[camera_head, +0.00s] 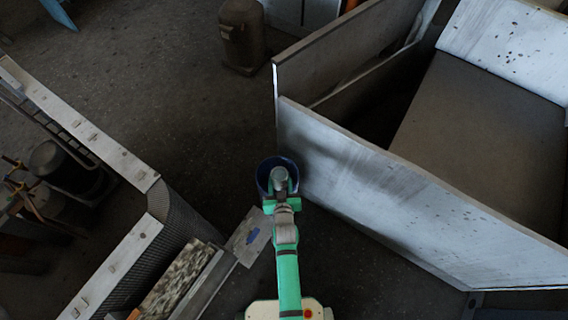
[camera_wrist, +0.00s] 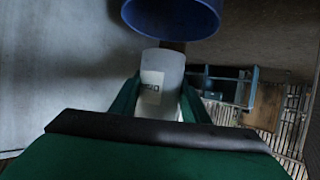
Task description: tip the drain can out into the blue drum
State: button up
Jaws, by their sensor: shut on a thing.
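The blue drum (camera_head: 263,178) stands on the floor, seen from above with its round rim open. My gripper (camera_head: 280,192) reaches over the near side of the drum. It is shut on the drain can (camera_head: 279,174), which overlaps the drum's opening in the head view. In the wrist view the can is pale, with a printed label (camera_wrist: 152,82), held between my green fingers (camera_wrist: 158,105). The drum's blue rim (camera_wrist: 172,28) shows just beyond the can. I cannot tell the can's tilt or what is inside it.
A pale panel wall (camera_head: 370,185) stands close to the drum's right. A mesh-sided walkway or guard (camera_head: 185,215) is at the left. A brown canister (camera_head: 241,38) stands farther back. The floor (camera_head: 175,85) beyond the drum, to the left, is mostly clear.

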aim_at(283, 173)
jog(key=shift+n+y, duration=0.6)
jog(key=shift+y, duration=0.1)
jog(key=w+f, duration=0.1)
jog(key=w+d+f, duration=0.1)
jog(key=w, duration=0.1)
jog(key=w+f, duration=0.1)
jog(key=f, duration=0.1)
jog(key=shift+w+d, duration=0.25)
jog(key=shift+w+d+f, duration=0.15)
jog(key=shift+w+f, duration=0.2)
jog(key=shift+w, duration=0.2)
jog(key=shift+w+d+f, duration=0.1)
jog(key=shift+w+f, duration=0.25)
jog(key=shift+w, duration=0.2)
jog(key=shift+d+r+n, duration=0.1)
jog(key=shift+d+n, duration=0.1)
jog(key=shift+n, duration=0.1)
jog(key=shift+d+r+n+h, duration=0.15)
jog(key=shift+r+n+h, duration=0.1)
jog(key=shift+n+h, duration=1.55)
jog(key=shift+d+r+n+h, duration=0.25)
jog(key=shift+n+h, duration=1.15)
jog(key=shift+n, duration=0.75)
jog(key=shift+d+r+n+h, duration=0.1)
jog(key=shift+r+n+h, duration=0.2)
jog(key=shift+n+h, duration=1.5)
jog(key=shift+s+n, duration=0.1)
jog(key=shift+n, duration=0.15)
